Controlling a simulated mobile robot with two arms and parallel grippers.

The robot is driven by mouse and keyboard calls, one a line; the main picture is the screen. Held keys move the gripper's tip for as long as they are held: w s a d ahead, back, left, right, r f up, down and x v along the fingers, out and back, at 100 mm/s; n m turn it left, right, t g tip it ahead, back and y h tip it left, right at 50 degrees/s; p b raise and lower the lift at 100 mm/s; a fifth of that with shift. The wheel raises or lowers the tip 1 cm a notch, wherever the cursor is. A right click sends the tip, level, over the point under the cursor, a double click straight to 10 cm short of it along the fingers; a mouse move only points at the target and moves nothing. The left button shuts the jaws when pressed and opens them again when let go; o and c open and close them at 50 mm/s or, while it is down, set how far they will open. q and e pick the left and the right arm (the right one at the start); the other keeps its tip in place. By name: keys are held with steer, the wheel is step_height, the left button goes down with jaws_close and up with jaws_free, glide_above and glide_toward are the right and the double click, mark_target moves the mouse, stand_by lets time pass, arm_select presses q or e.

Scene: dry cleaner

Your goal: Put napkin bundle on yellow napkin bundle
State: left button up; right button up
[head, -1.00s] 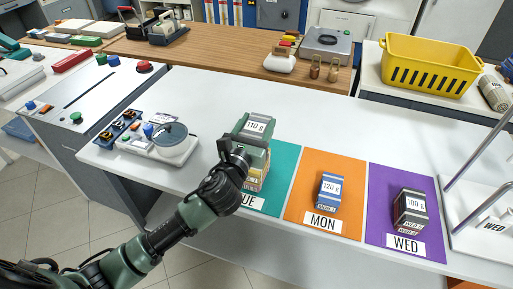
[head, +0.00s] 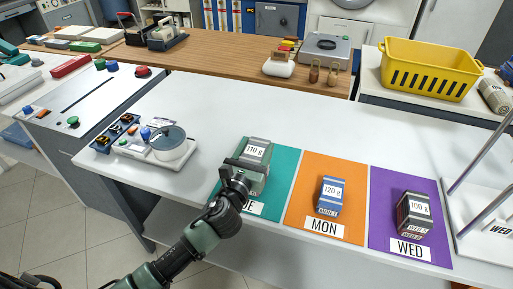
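A grey-green napkin bundle (head: 257,151) labelled 110 g is over the teal mat (head: 286,176), whose label is partly covered and ends in "UE". My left gripper (head: 244,172) is shut on this bundle from the front, with its fingers across the bundle's lower part. The yellow napkin bundle cannot be made out now; the gripper and the held bundle cover that spot. Whether the held bundle touches anything below it is hidden. My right gripper is not in view.
A blue bundle (head: 331,193) labelled 120 g sits on the orange MON mat (head: 347,228). A dark bundle (head: 414,214) labelled 100 g sits on the purple WED mat (head: 383,190). A scale-like device (head: 169,146) stands left. The white counter (head: 300,118) behind the mats is clear.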

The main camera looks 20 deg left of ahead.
arm_select(q)
steer(key=o, duration=0.4)
steer(key=shift+c, duration=0.2)
steer(key=shift+r, duration=0.15)
steer(key=s+b, duration=0.1)
steer(key=s, duration=1.1)
steer(key=shift+a, duration=0.2)
